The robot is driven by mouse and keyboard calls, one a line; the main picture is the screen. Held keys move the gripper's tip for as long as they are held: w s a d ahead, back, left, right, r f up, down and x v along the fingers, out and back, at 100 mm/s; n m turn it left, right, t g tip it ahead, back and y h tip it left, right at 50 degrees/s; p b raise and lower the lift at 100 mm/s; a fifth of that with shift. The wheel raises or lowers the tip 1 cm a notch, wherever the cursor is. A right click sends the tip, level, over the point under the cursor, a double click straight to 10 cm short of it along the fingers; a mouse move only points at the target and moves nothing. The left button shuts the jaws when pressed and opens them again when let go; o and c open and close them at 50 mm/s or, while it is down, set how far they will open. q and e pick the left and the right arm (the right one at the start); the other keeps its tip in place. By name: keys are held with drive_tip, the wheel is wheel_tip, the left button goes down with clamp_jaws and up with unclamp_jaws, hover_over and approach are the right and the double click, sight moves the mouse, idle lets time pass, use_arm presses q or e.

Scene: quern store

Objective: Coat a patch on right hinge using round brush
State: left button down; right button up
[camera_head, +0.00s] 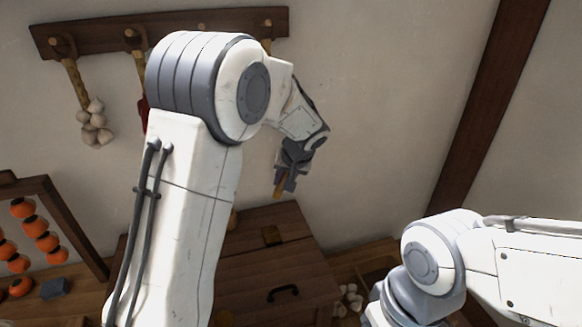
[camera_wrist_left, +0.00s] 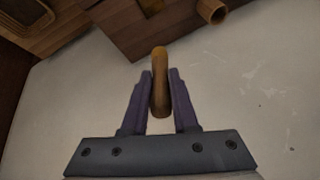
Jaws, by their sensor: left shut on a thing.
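My left gripper (camera_head: 283,180) is shut on a brown wooden handle (camera_head: 279,188), apparently the round brush, in front of the pale wall and above the back of the wooden chest (camera_head: 290,262). The left wrist view shows the left gripper (camera_wrist_left: 160,95) with its two dark fingers either side of the rounded handle (camera_wrist_left: 160,75); the bristles cannot be made out. My left arm hides the chest's left part. My right gripper is out of the picture.
A peg rail (camera_head: 200,22) with hanging garlic (camera_head: 95,122) is on the wall. A rack of orange round things (camera_head: 35,228) stands at left. Pale bulbs (camera_head: 350,298) lie right of the chest. A hollow wooden cylinder (camera_wrist_left: 212,11) shows in the left wrist view.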

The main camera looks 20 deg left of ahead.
sight(278, 192)
use_arm(q)
drive_tip(key=shift+w+f, duration=0.1)
drive_tip(key=shift+f, duration=0.05)
wheel_tip(278, 192, down, 5)
drive_tip(key=b, duration=0.3)
idle(0.3)
